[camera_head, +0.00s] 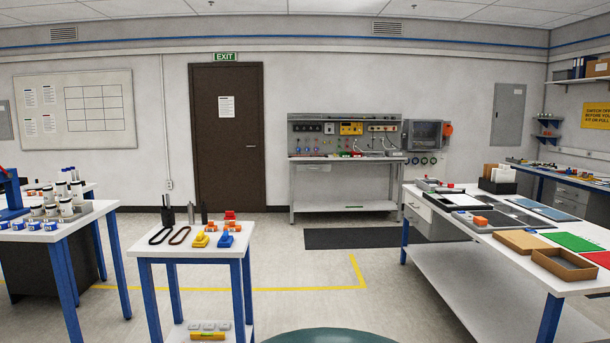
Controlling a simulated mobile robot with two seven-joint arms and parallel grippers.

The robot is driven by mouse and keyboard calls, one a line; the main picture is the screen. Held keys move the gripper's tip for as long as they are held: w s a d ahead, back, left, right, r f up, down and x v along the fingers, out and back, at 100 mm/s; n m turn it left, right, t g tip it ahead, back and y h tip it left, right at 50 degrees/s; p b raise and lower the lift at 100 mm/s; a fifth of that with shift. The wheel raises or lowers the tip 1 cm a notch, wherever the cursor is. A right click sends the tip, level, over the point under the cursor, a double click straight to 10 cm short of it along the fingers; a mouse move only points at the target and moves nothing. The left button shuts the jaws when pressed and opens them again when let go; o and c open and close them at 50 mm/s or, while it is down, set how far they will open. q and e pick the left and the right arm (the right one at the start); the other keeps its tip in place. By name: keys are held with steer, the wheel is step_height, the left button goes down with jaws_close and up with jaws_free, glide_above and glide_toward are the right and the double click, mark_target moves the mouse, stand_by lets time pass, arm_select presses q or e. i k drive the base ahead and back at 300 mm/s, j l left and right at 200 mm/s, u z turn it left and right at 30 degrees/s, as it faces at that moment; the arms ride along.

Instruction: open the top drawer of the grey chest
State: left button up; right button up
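A grey drawer unit (418,208) hangs under the far left end of the right-hand white table. Its drawer front looks shut, but it is small and seen at an angle. Another grey drawer unit (571,198) stands under the bench at the far right, partly hidden by the table in front. I cannot tell which of the two is the grey chest. Neither of my grippers is in view.
The right table (480,222) holds trays, boxes and coloured mats. A small table (185,254) with belts and coloured parts stands at left centre. Open floor (350,270) with yellow lines lies between them. A dark mat (350,238) lies before the back workbench (345,160).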

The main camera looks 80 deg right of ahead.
mark_target(574, 193)
steer(key=z, duration=4.15)
steer(key=i+l+z, duration=0.7)
steer(key=l+z, duration=0.15)
steer(key=i+l+z, duration=0.4)
steer(key=i+z, duration=0.4)
steer(key=i+u, duration=0.1)
steer(key=i, duration=0.8)
steer(key=i+l, duration=0.15)
steer(key=i, duration=0.75)
steer(key=i+j+u, duration=0.1)
steer(key=i+u, duration=0.2)
steer(key=i, duration=0.5)
steer(key=i+l+u, duration=0.15)
steer(key=i+u, duration=0.15)
steer(key=i, duration=0.5)
steer(key=i+u, duration=0.25)
steer(key=i, duration=0.25)
steer(key=i+u, duration=0.3)
steer(key=i, duration=0.2)
steer(key=i+l+u, duration=0.25)
steer(key=i, duration=0.25)
